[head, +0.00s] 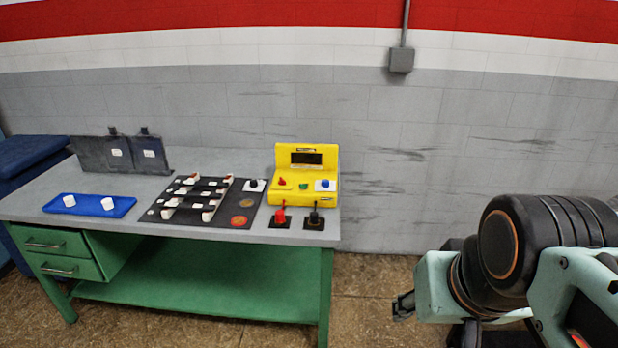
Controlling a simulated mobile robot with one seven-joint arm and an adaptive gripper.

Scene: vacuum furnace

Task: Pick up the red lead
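The red lead (280,217) stands on a small black pad on the table's near right part, in front of the yellow meter box. A black lead (314,217) stands on its own pad just to its right. My gripper (400,307) is at the lower right, off the table's right edge and well apart from the red lead. Only a small dark part of my gripper shows past my arm, so I cannot tell its opening.
The yellow box (320,187) has a dark display and coloured knobs. A dark board (155,214) with white parts, a blue tray (90,212) with two white pieces and upright dark plates (95,155) fill the rest of the green table (200,285). Floor between table and arm is clear.

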